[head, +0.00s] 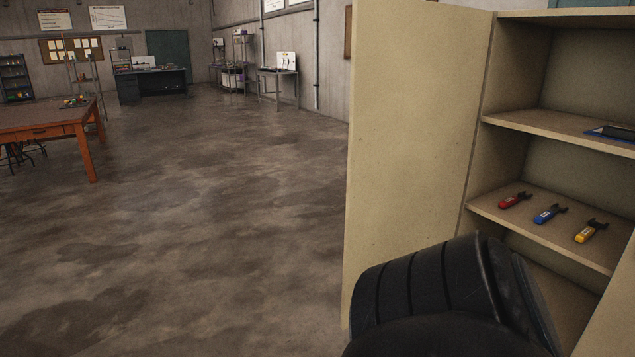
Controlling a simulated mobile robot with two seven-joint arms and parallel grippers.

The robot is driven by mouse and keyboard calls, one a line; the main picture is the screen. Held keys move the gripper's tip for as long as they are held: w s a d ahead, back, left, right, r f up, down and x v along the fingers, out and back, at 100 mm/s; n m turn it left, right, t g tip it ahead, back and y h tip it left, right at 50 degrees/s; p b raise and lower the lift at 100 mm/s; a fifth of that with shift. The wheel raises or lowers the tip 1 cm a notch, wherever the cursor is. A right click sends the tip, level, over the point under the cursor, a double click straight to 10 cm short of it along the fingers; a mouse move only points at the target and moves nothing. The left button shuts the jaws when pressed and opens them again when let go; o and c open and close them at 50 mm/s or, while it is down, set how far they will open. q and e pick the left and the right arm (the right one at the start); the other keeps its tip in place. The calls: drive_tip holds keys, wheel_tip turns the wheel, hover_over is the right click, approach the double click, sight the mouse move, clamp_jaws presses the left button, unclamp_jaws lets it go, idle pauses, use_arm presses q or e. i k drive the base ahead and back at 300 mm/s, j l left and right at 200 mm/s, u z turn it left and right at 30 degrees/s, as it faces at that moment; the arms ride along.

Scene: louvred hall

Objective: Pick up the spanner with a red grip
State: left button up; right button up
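The spanner with a red grip (514,200) lies on a middle shelf of an open beige cabinet at the right. It is the leftmost of three spanners in a row. A spanner with a blue grip (549,214) lies to its right, and one with a yellow grip (590,231) lies further right. The three lie apart from each other. A black part of my own arm fills the lower right, in front of the cabinet's lower part. Neither of my grippers shows.
The cabinet's open door (415,130) stands to the left of the shelves. A blue item (612,132) lies on the shelf above. A wooden table (50,122) stands at the far left. The concrete floor (200,200) between is clear.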

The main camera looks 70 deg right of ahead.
sight(511, 200)
drive_tip(key=z, duration=2.7)
drive_tip(key=i+z, duration=0.15)
drive_tip(key=z, duration=0.2)
drive_tip(key=i+z, duration=0.15)
drive_tip(key=z, duration=0.2)
drive_tip(key=i+z, duration=0.15)
drive_tip(key=z, duration=0.2)
drive_tip(key=i+j, duration=0.25)
drive_tip(key=i, duration=0.2)
drive_tip(key=i+j, duration=0.3)
drive_tip(key=i, duration=0.15)
